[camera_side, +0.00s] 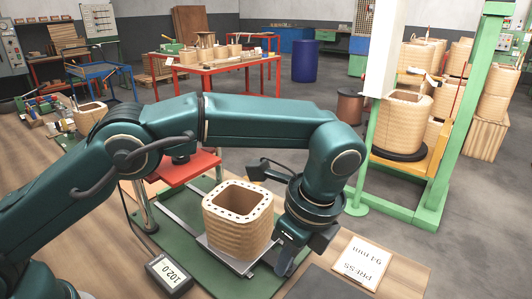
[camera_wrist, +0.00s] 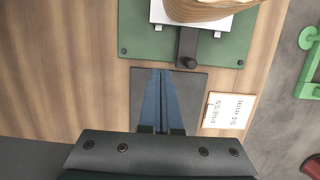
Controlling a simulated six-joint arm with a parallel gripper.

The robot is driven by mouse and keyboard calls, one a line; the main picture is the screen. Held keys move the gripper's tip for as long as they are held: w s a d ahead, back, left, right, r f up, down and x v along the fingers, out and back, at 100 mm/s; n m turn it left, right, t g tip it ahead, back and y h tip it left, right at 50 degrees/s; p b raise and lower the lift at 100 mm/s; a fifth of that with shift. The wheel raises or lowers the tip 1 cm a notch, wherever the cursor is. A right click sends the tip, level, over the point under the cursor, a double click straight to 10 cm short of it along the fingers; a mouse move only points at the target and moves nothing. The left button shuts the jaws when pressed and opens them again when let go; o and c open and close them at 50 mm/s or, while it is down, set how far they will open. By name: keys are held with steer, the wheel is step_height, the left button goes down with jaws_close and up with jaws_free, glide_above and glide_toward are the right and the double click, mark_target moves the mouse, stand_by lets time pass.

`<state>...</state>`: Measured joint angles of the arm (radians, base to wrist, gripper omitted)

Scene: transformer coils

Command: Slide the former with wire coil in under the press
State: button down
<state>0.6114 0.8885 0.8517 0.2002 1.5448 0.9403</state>
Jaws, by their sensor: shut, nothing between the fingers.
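The tan former with its wire coil (camera_side: 238,222) stands upright on a pale sliding plate (camera_side: 226,257) over the green press base (camera_side: 188,256). The red press plate (camera_side: 188,166) is behind and left of the former, which appears outside it. In the wrist view, the former (camera_wrist: 210,9) is cut off at the top edge. A dark handle (camera_wrist: 188,48) sticks out from the pale plate (camera_wrist: 157,14). My gripper (camera_side: 284,268) is at the front right of the former. Its blue fingers (camera_wrist: 163,74) are shut and empty over a dark mat (camera_wrist: 195,90), just short of the handle.
A card reading PRESS 94 mm (camera_side: 362,261) lies on the wooden bench right of my gripper. A display (camera_side: 168,275) reads 102.0 at the front left. A green frame (camera_side: 462,110) with another coil (camera_side: 403,122) stands at the right, beyond the bench.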

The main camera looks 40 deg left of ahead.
mark_target(207, 229)
steer(key=x, duration=0.6)
steer(key=shift+s+a, duration=0.1)
steer(key=shift+a+r, duration=0.2)
steer(key=shift+a, duration=1.7)
steer(key=a, duration=1.3)
steer(key=shift+a, duration=0.35)
steer(key=shift+d, duration=0.15)
